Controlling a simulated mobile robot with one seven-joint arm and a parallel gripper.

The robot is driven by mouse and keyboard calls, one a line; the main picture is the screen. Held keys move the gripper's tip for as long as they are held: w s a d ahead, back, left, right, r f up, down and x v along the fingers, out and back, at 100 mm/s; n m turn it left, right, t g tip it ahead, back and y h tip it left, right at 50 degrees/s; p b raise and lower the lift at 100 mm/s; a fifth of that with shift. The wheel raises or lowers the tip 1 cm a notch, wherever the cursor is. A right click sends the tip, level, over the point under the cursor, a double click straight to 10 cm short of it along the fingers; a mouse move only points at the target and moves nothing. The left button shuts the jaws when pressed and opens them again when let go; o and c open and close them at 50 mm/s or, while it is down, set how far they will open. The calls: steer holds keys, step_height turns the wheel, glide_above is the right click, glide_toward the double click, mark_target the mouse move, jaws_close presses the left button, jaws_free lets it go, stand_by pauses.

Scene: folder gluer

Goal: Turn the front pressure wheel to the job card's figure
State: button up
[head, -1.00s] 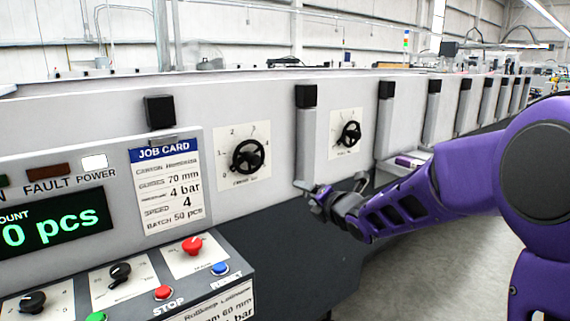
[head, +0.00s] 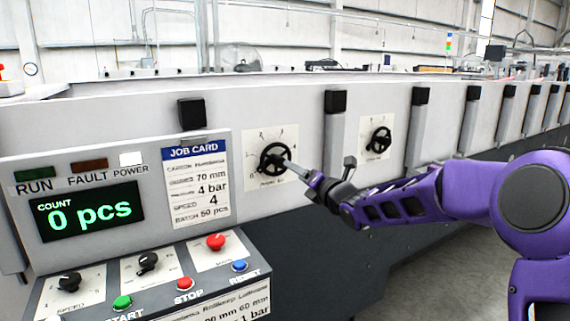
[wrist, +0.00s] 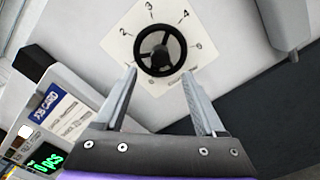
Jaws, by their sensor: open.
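The front pressure wheel (head: 274,158) is a black spoked handwheel on a white numbered plate, just right of the job card. In the wrist view the wheel (wrist: 160,50) lies just beyond my fingertips, with figures arcing around it. My gripper (head: 287,166) is at the wheel's lower right in the head view. In the wrist view my gripper (wrist: 159,75) is open, one finger on either side of the wheel's lower part; whether they touch it I cannot tell. The job card (head: 196,184) reads 70 mm, 4 bar, speed 4, batch 50 pcs. The wheel's setting is not readable.
A second black handwheel (head: 377,142) is on the panel farther right. The control console (head: 150,262) with knobs and buttons juts out at lower left, and the count display (head: 88,217) shows 0 pcs. A grey upright post (head: 335,140) stands right of the front wheel.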

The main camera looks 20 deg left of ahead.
mark_target(277, 160)
steer(key=p+x, duration=0.1)
steer(key=x, duration=0.6)
steer(key=shift+a, duration=0.15)
steer(key=shift+w, duration=0.15)
jaws_close()
